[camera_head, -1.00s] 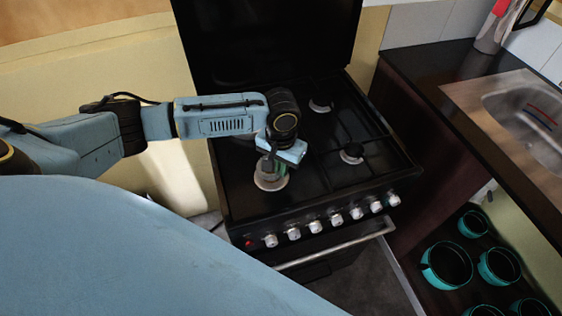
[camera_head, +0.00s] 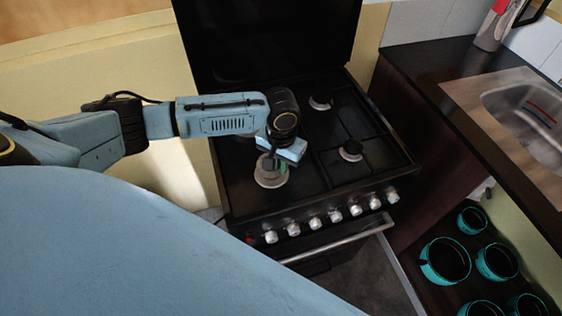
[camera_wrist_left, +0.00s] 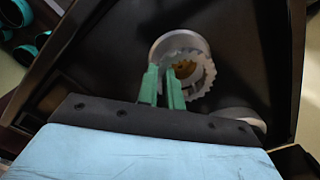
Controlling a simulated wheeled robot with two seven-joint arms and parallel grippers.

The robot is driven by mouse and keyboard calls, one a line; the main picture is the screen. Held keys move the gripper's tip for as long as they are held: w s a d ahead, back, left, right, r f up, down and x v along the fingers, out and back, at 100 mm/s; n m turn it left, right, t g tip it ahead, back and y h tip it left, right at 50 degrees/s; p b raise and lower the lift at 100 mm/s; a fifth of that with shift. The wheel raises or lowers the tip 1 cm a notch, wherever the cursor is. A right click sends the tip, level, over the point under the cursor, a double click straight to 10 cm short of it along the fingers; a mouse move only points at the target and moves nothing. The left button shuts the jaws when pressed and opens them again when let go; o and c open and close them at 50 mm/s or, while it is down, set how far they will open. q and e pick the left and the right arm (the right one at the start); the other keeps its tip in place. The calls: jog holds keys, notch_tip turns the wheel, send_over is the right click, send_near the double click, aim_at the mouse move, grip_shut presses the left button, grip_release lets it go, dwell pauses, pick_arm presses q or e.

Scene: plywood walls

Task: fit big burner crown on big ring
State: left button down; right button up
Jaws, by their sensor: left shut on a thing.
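My left gripper (camera_head: 281,166) points down over the stove's front left burner, its green fingers (camera_wrist_left: 163,88) shut on the rim of the grey toothed burner crown (camera_wrist_left: 207,66). The crown (camera_head: 265,162) is at the pale big ring (camera_head: 270,182) in the head view. In the left wrist view the smooth ring (camera_wrist_left: 172,39) shows behind the crown, which looks offset from it. A brass-coloured centre shows through the crown's opening. I cannot tell whether crown and ring touch. My right gripper is not in view.
The black stove (camera_head: 318,178) has other burners at the back right (camera_head: 320,103) and front right (camera_head: 350,151). Its raised lid stands behind. Knobs and a handle line the front. A counter with a sink (camera_head: 525,112) is at right, with several teal-rimmed pots (camera_head: 445,261) below.

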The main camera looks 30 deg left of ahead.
pick_arm(q)
jog(key=shift+f, duration=1.25)
dwell(1.0)
jog(key=c, duration=1.5)
grip_release()
notch_tip(320, 180, up, 13)
jog(key=shift+r+p, duration=0.2)
jog(key=shift+p, duration=0.45)
